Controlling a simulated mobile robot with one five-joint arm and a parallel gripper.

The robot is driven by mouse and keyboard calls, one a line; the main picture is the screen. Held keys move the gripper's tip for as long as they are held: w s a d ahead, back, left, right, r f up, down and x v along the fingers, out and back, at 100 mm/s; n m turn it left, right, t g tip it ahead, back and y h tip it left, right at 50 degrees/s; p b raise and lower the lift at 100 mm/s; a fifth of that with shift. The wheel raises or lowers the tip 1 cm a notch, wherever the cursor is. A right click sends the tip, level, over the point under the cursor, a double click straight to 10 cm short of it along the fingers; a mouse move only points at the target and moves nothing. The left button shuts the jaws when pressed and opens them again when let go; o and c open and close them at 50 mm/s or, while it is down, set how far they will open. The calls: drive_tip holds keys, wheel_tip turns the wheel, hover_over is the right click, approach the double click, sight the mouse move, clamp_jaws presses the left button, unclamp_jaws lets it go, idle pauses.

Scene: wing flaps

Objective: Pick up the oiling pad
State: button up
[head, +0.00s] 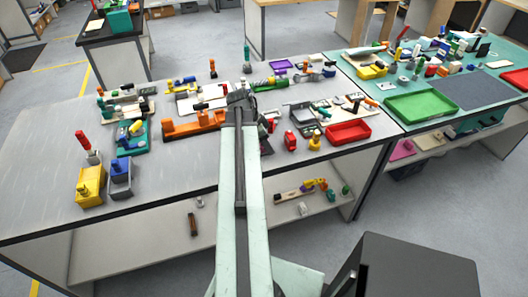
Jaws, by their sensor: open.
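My arm reaches from the bottom of the head view out over the grey workbench (165,172). My gripper (240,94) is at its far end, small and dark, above the middle of the bench among several small tools. It is open, and I see nothing held in it. I cannot tell which of the small items is the oiling pad; they are too small, and my arm and gripper hide part of the bench. An orange tool (193,126) lies just left of my gripper, and a dark grey tray (301,116) lies to its right.
A red tray (348,132) lies to the right. A green tray (420,105) sits on the adjoining green-topped bench.

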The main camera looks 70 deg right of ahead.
clamp_jaws()
